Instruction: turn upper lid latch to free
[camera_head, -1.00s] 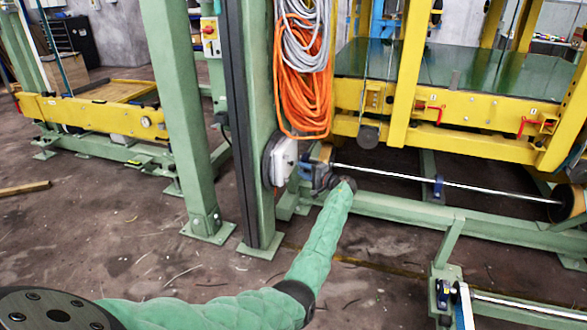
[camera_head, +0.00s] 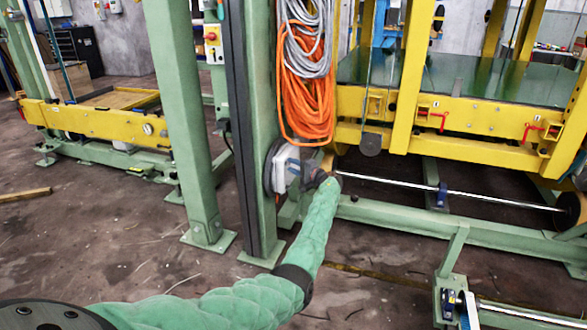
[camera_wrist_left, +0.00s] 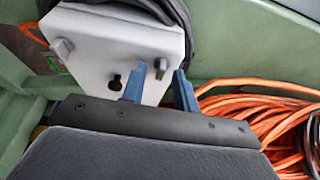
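A pale grey-white box (camera_head: 282,170) is mounted low on the green post in the head view. In the left wrist view its face (camera_wrist_left: 100,40) carries two small grey latch knobs, one at the left (camera_wrist_left: 61,49) and one at the right (camera_wrist_left: 160,68), with a dark keyhole (camera_wrist_left: 115,81) between them. I cannot tell which knob is the upper latch. My left gripper (camera_head: 306,177) is at the box's right side. In the wrist view its blue fingers (camera_wrist_left: 160,76) are apart, with the right knob showing between them; contact is unclear. My right gripper is not in view.
Orange cables (camera_head: 305,95) hang above the box on the post and show close to the right finger in the wrist view. A yellow frame (camera_head: 465,115) and a metal rod (camera_head: 395,184) lie to the right. Floor (camera_head: 110,235) at the left front is mostly open.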

